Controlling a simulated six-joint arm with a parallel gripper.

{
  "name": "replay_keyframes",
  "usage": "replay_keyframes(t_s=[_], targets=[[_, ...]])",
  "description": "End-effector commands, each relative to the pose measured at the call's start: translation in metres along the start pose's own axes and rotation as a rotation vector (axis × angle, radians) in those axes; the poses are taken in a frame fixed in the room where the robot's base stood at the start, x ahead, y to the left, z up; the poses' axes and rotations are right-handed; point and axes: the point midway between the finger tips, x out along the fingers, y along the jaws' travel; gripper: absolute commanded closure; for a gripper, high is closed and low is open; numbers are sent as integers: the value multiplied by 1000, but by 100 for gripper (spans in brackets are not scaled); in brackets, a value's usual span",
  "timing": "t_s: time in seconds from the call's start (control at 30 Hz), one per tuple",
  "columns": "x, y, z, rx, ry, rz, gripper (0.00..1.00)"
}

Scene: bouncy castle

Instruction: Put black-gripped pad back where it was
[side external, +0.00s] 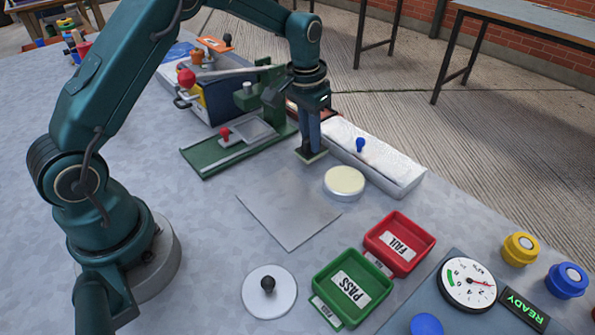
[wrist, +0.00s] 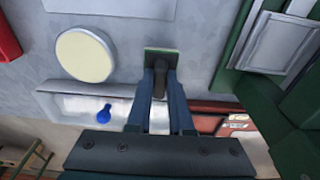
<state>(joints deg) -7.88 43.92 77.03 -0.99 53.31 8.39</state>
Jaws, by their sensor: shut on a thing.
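My gripper (side external: 311,148) points down and is shut on the black grip of a small pad. The pad (side external: 314,157) is a flat rectangle with a pale green edge, held low over the table between the green fixture (side external: 230,148) and the round cream pad (side external: 345,182). In the wrist view the held pad (wrist: 161,52) shows beyond my fingertips, with its black grip (wrist: 160,84) between them. I cannot tell if it touches the table. A long white tray (side external: 405,187) lies just right of my gripper, with a blue knob (side external: 360,146) in it.
A grey sheet (side external: 288,208) lies in front. Nearer are a white disc with a black knob (side external: 268,287), a green PASS tray (side external: 328,274) and a red FAIL tray (side external: 399,224). A gauge (side external: 468,281) stands front right. A red-knobbed machine (side external: 187,78) stands behind the fixture.

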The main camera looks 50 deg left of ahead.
Motion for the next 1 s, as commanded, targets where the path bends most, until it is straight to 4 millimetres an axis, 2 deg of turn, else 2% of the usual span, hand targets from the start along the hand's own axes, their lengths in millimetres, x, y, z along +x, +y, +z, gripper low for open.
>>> replay_keyframes(t_s=[0.1, 0.5, 0.53, 0.57, 0.6, 0.87, 1.0], targets=[[11, 0, 2, 0, -2, 0, 100], [15, 0, 2, 0, 1, 0, 100], [15, 0, 1, 0, 1, 0, 70], [15, 0, 1, 0, 1, 0, 58], [15, 0, 1, 0, 1, 0, 51], [14, 0, 1, 0, 1, 0, 51], [8, 0, 1, 0, 3, 0, 51]])
